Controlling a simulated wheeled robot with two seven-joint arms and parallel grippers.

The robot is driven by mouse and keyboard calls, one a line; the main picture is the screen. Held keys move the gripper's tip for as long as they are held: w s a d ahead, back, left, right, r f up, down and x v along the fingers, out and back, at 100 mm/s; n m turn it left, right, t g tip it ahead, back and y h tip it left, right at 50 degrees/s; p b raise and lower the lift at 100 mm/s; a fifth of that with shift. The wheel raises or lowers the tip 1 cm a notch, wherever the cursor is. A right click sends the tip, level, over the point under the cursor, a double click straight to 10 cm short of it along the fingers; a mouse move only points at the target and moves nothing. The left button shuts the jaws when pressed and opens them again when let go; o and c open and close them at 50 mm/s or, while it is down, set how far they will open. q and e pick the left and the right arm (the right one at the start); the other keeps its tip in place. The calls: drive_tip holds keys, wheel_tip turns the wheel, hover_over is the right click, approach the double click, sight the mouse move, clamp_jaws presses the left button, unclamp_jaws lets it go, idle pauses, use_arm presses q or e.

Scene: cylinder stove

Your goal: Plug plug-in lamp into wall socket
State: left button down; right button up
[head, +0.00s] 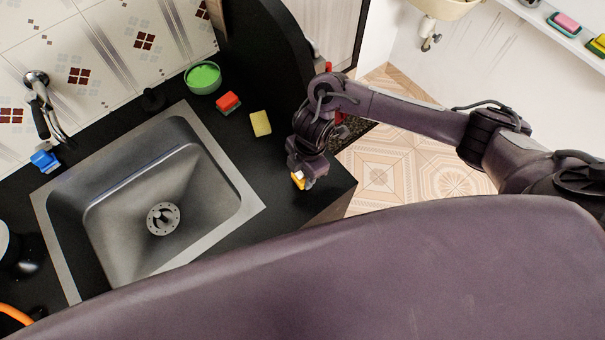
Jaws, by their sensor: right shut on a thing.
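My right gripper (303,178) hangs over the right end of the black counter, beyond the sink's right side. It is shut on a small yellow-orange thing (298,179), mostly hidden by the gripper. I cannot tell from this view whether that thing is the plug-in lamp. I cannot make out a wall socket. My left gripper is not in view.
A steel sink (232,190) is set in the black counter (290,215). A green-filled bowl (203,77), a red-orange block (228,102) and a yellow sponge (260,123) stand behind it. A blue item (44,160) lies near the faucet (42,112). Tiled floor (410,165) lies right.

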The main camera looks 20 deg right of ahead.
wheel_tip(320, 180, up, 18)
drive_tip(key=p, duration=0.3)
drive_tip(key=shift+p, duration=0.35)
drive_tip(key=w+d+r+m+t+h+b, duration=0.1)
drive_tip(key=w+d+m+b, duration=0.2)
drive_tip(key=m, duration=0.7)
drive_tip(key=w+d+r+m+t+b, duration=0.1)
drive_tip(key=w+d+r+m+b, duration=0.1)
drive_tip(key=m, duration=0.9)
drive_tip(key=w+d+b, duration=0.1)
drive_tip(key=d+b, duration=0.1)
drive_tip(key=b, duration=0.1)
drive_tip(key=shift+w+d+r+h+b, duration=0.15)
drive_tip(key=shift+w+d+h+b, duration=0.05)
drive_tip(key=shift+w+h+b, duration=0.2)
